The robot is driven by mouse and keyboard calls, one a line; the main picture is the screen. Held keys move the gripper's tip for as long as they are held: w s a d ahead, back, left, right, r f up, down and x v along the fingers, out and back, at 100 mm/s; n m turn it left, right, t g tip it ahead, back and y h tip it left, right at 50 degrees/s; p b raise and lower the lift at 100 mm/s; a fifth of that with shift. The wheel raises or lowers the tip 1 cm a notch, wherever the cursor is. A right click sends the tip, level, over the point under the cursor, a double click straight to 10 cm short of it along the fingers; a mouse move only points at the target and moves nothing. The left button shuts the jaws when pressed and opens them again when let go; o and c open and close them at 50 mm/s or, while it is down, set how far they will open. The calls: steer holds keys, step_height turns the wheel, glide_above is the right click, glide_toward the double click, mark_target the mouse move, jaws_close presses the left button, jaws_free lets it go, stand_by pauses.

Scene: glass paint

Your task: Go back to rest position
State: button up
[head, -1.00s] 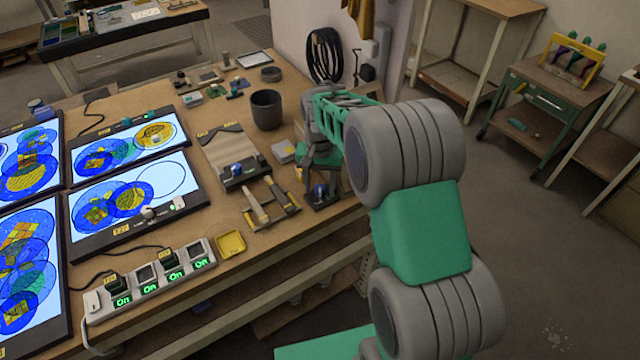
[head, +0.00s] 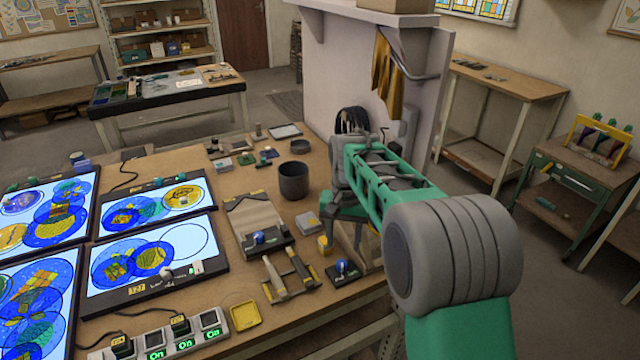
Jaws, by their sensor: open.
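My arm reaches from the lower right over the right part of the workbench (head: 225,285). My gripper (head: 343,212) is at the far end of the arm, above the bench's right side, partly hidden by my green forearm. Its jaws are open, and I see nothing held in them. Below and in front of it are a small yellow piece (head: 323,245) and a black block with a blue knob (head: 343,270). The fingertips are too small and covered to make out clearly.
A dark cup (head: 293,180) stands left of the gripper. Lit panels (head: 152,250) with coloured glass circles fill the bench's left. A switch strip (head: 165,340) and yellow tray (head: 245,315) lie at the front. A wall with a hanging gold cloth (head: 385,75) stands behind my arm.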

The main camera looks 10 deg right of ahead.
steer(key=shift+w+n, duration=0.35)
steer(key=shift+n, duration=0.15)
steer(key=s+f, duration=0.1)
steer(key=f, duration=0.1)
steer(key=s+f+n, duration=0.1)
steer(key=s+f, duration=0.1)
steer(key=s+f+n, duration=0.1)
steer(key=f, duration=0.1)
steer(key=shift+s+f, duration=0.1)
steer(key=shift+s, duration=0.15)
steer(key=s+r+n, duration=0.1)
steer(key=s+r, duration=0.2)
steer(key=s, duration=1.5)
step_height(320, 180, up, 6)
steer(key=w+t, duration=0.1)
steer(key=t, duration=0.2)
steer(key=shift+w+t, duration=0.15)
steer(key=shift+t, duration=0.15)
